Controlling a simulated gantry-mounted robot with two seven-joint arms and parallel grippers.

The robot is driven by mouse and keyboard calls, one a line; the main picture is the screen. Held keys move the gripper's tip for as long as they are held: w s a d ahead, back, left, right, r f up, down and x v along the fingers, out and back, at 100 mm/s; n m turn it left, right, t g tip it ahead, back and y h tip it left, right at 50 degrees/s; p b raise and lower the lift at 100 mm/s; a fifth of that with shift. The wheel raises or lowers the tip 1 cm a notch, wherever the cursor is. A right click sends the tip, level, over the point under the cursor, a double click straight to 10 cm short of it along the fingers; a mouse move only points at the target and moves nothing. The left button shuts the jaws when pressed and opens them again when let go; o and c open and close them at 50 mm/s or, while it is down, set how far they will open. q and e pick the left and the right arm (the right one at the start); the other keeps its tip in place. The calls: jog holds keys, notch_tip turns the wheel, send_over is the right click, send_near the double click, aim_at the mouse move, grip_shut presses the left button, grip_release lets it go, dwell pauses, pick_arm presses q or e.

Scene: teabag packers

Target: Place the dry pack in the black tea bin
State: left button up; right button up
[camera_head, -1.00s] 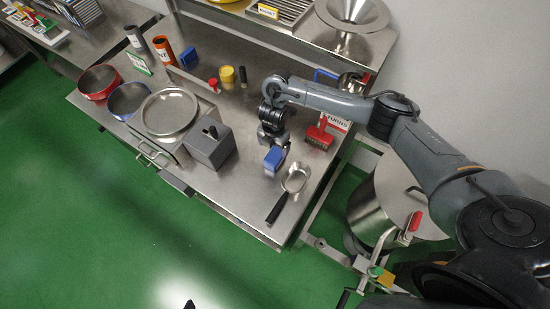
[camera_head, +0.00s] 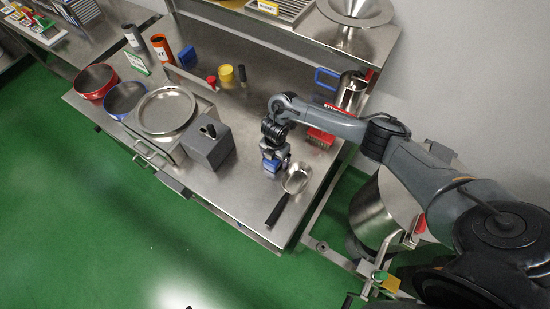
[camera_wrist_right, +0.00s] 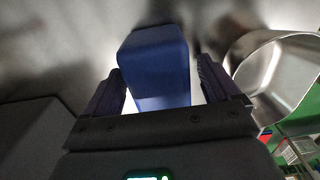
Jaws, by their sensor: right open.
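A blue block-shaped pack (camera_head: 271,167), which may be the dry pack, is on the steel table near its right end, partly hidden under my right gripper (camera_head: 273,155). In the right wrist view the blue pack (camera_wrist_right: 155,65) stands between the two fingers of my right gripper (camera_wrist_right: 168,90). The fingers are open, one on each side of it, with a slight gap visible. A round red bin (camera_head: 91,92) and a round blue bin (camera_head: 117,109) stand at the table's left end. I cannot read which bin is for black tea. My left gripper is not in view.
A round steel pan (camera_head: 165,109) on a scale and a grey box (camera_head: 203,151) stand between the bins and my right gripper. A strainer with a black handle (camera_head: 275,212) lies close in front. A red brush (camera_head: 320,138) is just right.

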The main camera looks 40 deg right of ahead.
jog(key=c, duration=1.1)
jog(key=shift+r, duration=0.2)
